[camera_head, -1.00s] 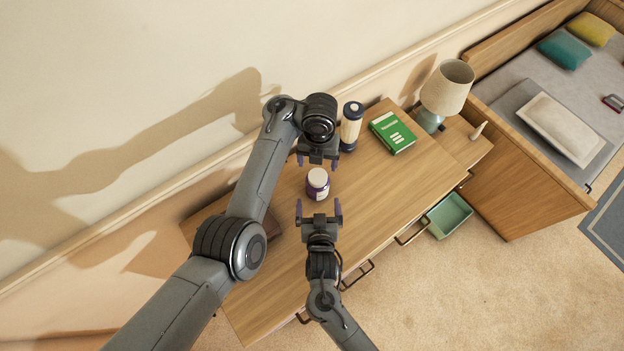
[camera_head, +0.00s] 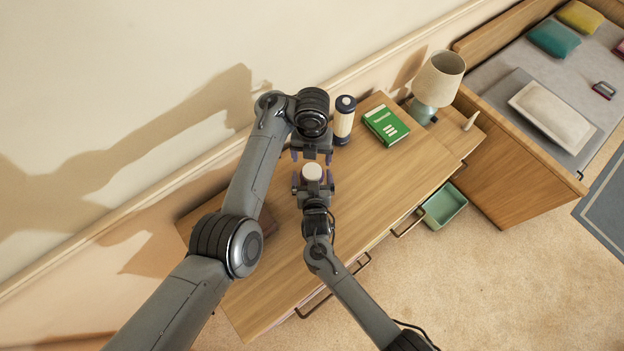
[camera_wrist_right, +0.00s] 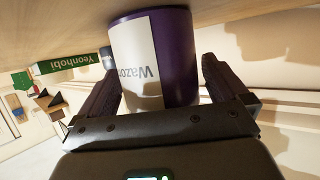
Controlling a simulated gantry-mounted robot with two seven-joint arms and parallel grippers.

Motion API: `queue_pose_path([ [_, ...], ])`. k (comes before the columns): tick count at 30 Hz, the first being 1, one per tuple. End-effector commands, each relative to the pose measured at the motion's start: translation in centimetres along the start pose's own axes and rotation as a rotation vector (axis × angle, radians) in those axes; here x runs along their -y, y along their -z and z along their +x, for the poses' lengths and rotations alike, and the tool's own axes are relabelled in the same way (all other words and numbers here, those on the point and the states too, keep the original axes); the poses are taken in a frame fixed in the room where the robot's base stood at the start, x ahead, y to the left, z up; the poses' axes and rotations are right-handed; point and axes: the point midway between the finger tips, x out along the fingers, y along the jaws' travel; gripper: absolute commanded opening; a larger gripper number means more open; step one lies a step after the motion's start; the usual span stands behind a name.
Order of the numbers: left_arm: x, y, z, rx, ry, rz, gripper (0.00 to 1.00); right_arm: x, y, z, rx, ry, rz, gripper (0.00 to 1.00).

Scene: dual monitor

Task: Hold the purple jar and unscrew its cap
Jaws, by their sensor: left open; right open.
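The purple jar stands upright on the wooden desk (camera_head: 400,180), its white cap (camera_head: 312,171) on top. In the head view my right gripper hides most of its body. In the right wrist view the purple jar (camera_wrist_right: 180,50) with its white label fills the space between the fingers of my right gripper (camera_wrist_right: 165,88). My right gripper (camera_head: 313,178) is open around the jar's body, at the near side. My left gripper (camera_head: 312,156) is open and empty, just behind the jar on the wall side, with its fingers pointing toward the cap.
A dark-capped cream bottle (camera_head: 343,122) stands close to the right of my left gripper. A green book (camera_head: 386,125) and a lamp (camera_head: 438,80) are farther right. The desk's right middle is clear. A green open drawer bin (camera_head: 444,206) sits below the front edge.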

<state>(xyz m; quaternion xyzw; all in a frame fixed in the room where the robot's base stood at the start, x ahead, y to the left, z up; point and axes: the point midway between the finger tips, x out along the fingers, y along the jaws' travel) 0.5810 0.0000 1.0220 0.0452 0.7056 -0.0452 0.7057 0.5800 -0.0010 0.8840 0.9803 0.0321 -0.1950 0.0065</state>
Motion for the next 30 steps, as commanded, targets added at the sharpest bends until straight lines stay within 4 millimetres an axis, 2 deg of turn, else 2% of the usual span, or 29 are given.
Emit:
queue_pose_path([
  [5, 0.00, 0.00, 0.01, 0.000, 0.000, 0.000, 0.81, 0.01, 0.02, 0.00, 0.000, 0.000, 0.000, 1.00],
  [6, 0.00, 0.00, 0.01, 0.000, 0.000, 0.000, 0.81, 0.01, 0.02, 0.00, 0.000, 0.000, 0.000, 0.97],
  [25, 0.00, 0.00, 0.00, 0.000, 0.000, 0.024, 0.81, 0.01, 0.02, -0.02, 0.000, 0.000, 0.000, 0.00],
  [30, -0.14, -0.79, -0.77, -0.006, 0.004, 0.018, 0.81, 0.01, 0.03, -0.02, 0.000, 0.000, 0.000, 0.00],
])
